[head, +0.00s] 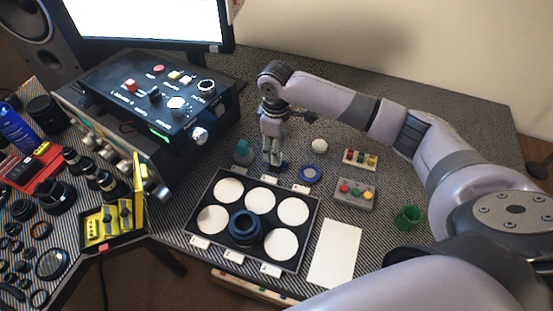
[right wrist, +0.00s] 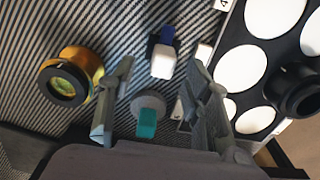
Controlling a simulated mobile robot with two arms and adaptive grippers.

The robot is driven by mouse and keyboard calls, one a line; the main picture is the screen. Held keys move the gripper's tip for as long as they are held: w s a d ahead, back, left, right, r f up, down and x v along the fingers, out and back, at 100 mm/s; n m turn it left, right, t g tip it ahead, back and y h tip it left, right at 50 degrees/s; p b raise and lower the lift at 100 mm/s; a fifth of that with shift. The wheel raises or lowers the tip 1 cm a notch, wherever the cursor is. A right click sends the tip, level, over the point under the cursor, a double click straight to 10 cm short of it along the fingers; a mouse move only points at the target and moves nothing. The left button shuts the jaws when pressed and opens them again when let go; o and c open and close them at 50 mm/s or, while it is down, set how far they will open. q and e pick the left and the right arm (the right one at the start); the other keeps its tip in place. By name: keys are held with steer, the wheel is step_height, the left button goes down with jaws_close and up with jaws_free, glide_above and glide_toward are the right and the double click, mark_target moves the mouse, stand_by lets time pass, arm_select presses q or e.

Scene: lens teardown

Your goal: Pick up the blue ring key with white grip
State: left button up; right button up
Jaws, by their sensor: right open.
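The blue ring key with white grip (right wrist: 162,61) shows in the right wrist view. Its white grip faces the camera and lies between the two fingertips in the picture, with the blue part beyond it. My right gripper (right wrist: 160,72) is open, one finger to each side of the grip, with clear gaps. No contact shows. My left gripper is not in view.
The black tray (head: 213,182) with white discs and a dark lens part (head: 245,229) lies in front. A gold-rimmed ring (right wrist: 70,78) is nearby in the wrist view.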

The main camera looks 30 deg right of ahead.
steer(key=f, duration=0.4)
steer(key=shift+s+f, duration=0.15)
steer(key=shift+s, duration=0.05)
steer(key=shift+c, duration=0.2)
jaws_close()
